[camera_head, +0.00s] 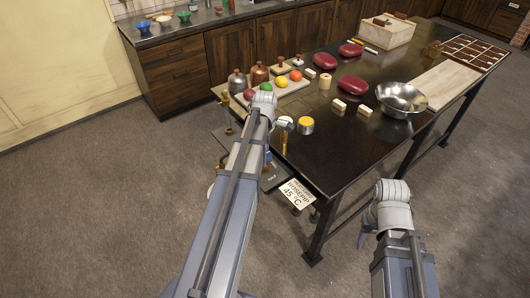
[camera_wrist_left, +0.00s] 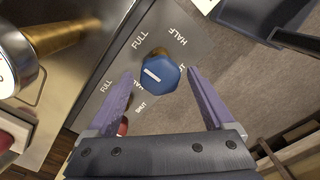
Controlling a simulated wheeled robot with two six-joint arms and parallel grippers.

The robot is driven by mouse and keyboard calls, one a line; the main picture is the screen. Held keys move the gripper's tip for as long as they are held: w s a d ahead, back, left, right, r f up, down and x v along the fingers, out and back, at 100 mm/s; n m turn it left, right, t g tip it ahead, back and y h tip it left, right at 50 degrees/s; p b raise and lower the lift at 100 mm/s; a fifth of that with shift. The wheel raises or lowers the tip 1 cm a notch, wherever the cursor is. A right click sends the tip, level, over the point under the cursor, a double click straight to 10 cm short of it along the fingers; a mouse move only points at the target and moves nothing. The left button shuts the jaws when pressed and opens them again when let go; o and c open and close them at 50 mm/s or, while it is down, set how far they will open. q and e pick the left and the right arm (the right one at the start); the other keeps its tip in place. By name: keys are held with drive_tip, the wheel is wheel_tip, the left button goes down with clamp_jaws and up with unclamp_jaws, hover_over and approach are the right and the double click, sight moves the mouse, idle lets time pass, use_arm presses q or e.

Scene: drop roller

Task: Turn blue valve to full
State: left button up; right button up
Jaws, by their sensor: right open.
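The blue valve (camera_wrist_left: 160,77) is a faceted knob with a white line on its face, in the left wrist view. It sits on a grey panel (camera_wrist_left: 110,85) with FULL printed to its upper left, HALF to its upper right and a partly hidden label ending in UT at its right. The white line slants from upper left to lower right. My left gripper (camera_wrist_left: 160,72) is open, one finger on each side of the knob, with gaps visible. In the head view my left arm hides the valve. My right gripper (camera_head: 365,236) hangs by the table's front side, away from the panel.
A red knob (camera_wrist_left: 123,128) with its own labels is partly hidden behind the left finger. A brass pipe (camera_wrist_left: 60,35) runs beside the panel. A sign (camera_head: 297,193) reading ROSEHIP 45 °C hangs at the table's end. The table (camera_head: 320,150) holds a metal bowl (camera_head: 401,98) and several other items.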

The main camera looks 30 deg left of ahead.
idle(0.3)
use_arm(q)
wheel_tip(320, 180, up, 8)
drive_tip(key=p, duration=0.8)
drive_tip(key=shift+f, duration=0.1)
drive_tip(key=s+d+f+m+b, duration=0.1)
drive_tip(key=s+d+m, duration=0.4)
drive_tip(key=d+m, duration=0.3)
drive_tip(key=s+d+f+m+b, duration=0.2)
drive_tip(key=s+d+m, duration=0.3)
drive_tip(key=d+m, duration=0.4)
drive_tip(key=s+d+f+m+y+b, duration=0.1)
drive_tip(key=s+d+f+m+b, duration=0.1)
drive_tip(key=s+d+m, duration=0.3)
drive_tip(key=shift+d+m, duration=1.1)
drive_tip(key=shift+d, duration=1.05)
drive_tip(key=shift+d+m, duration=1.1)
drive_tip(key=shift+d, duration=1.05)
